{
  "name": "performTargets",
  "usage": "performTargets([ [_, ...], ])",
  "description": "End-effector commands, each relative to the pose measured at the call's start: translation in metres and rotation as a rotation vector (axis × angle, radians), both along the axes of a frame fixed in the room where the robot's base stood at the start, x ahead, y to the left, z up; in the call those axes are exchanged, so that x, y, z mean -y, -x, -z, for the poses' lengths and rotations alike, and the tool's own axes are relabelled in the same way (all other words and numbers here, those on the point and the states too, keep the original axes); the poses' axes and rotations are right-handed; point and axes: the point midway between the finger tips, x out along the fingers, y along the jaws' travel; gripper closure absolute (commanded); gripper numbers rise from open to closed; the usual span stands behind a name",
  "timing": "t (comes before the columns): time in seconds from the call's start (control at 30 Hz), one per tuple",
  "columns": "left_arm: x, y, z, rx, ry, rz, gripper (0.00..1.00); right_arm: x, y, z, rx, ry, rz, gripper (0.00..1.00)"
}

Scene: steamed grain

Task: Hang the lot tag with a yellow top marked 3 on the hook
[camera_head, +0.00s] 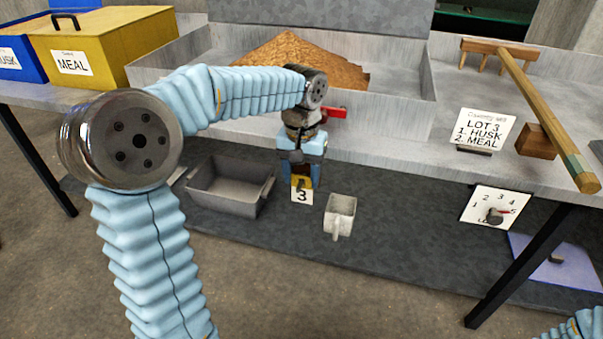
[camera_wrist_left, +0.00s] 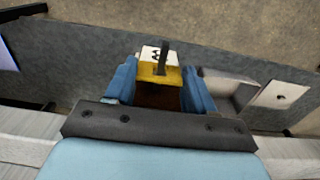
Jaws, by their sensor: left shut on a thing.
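The lot tag (camera_head: 302,196) has a yellow top and a white lower part marked 3. It is between the fingertips of my left gripper (camera_head: 302,175), which is shut on it below the bench's front edge. In the left wrist view the tag (camera_wrist_left: 160,72) sits between the two blue fingers of the gripper (camera_wrist_left: 158,85). A thin dark bar (camera_wrist_left: 163,58) crosses the tag's face there; I cannot tell whether it is the hook or part of the tag. I make out no other hook. My right gripper is out of view; only my right sleeve shows at the lower right.
A grey pan (camera_head: 230,187) and a small pale scoop (camera_head: 340,215) are beside the tag. A numbered dial (camera_head: 495,208) is below the bench at right. A LOT 3 card (camera_head: 482,130), a wooden rake (camera_head: 540,100) and a grain tray (camera_head: 400,120) are on the bench.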

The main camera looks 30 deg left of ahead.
Motion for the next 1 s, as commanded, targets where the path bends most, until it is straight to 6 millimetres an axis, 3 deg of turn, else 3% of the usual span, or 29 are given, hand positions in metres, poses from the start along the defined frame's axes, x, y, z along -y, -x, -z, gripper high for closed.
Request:
performTargets([
  [0.2, 0.000, 0.000, 0.000, 0.000, 0.000, 0.000, 0.88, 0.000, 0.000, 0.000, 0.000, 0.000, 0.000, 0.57],
  [0.23, 0.000, 0.000, 0.000, 0.000, 0.000, 0.000, 0.43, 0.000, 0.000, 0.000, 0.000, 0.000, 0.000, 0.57],
  [0.4, 0.000, 0.000, 0.000, 0.000, 0.000, 0.000, 0.17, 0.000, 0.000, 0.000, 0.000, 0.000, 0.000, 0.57],
  [0.77, 0.000, 0.000, -0.006, 0.002, 0.001, 0.000, 0.16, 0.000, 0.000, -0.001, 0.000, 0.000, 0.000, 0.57],
  [0.87, 0.000, -0.001, -0.020, 0.003, 0.000, 0.000, 0.16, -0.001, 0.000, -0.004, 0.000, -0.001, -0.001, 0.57],
  [1.0, 0.001, -0.001, -0.053, 0.005, 0.001, 0.001, 0.16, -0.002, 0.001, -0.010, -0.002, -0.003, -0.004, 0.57],
])
